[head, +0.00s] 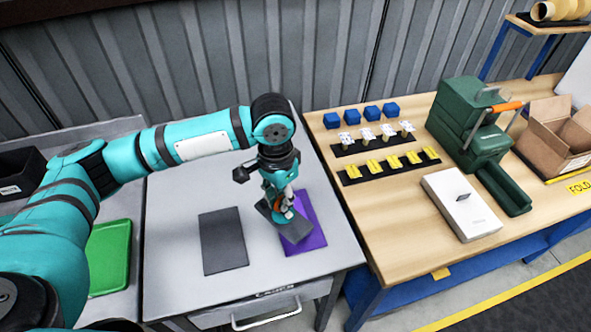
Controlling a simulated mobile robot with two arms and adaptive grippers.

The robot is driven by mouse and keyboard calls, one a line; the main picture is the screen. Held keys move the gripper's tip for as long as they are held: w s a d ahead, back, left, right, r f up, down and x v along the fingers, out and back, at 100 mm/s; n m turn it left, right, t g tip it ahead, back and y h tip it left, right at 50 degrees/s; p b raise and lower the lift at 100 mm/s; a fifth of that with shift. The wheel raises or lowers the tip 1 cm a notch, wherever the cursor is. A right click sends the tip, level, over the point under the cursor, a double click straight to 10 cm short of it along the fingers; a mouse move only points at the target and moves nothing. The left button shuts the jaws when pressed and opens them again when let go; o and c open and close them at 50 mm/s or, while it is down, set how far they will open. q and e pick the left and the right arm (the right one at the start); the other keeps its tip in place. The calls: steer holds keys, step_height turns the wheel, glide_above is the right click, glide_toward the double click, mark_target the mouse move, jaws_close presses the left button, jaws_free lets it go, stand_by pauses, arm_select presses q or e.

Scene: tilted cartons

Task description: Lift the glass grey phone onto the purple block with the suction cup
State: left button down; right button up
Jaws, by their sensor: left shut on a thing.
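The purple block (315,220) lies flat on the grey table, right of a dark mat. My left gripper (284,198) is above the block's left side, pointing down. It is shut on the suction cup (287,212), a small orange-brown piece mostly hidden by the fingers. The grey phone (274,219) is a dark slab right under the cup, overlapping the block's left part in the picture. I cannot tell whether it touches the block or hangs just above it. My right gripper is not in view.
The dark grey mat (223,241) lies bare on the grey table (178,215). A green tray (109,258) is at the left. On the wooden table at the right are blue cubes, small parts on black strips, a white box (461,204), a green press (470,120) and a carton (560,135).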

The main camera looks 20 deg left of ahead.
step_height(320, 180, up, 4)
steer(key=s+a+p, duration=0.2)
steer(key=p, duration=0.1)
arm_select(q)
steer(key=w+f+m+b, duration=0.1)
steer(key=w+b, duration=0.1)
steer(key=w+d+f+m+b, duration=0.1)
steer(key=w+f+m+b, duration=0.3)
steer(key=shift+d+f, duration=0.1)
steer(key=shift+d, duration=0.2)
steer(key=shift+p, duration=0.3)
steer(key=shift+f, duration=0.45)
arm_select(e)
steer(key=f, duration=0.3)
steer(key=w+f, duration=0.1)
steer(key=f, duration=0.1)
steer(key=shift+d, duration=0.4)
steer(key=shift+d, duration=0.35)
arm_select(q)
steer(key=shift+f, duration=0.25)
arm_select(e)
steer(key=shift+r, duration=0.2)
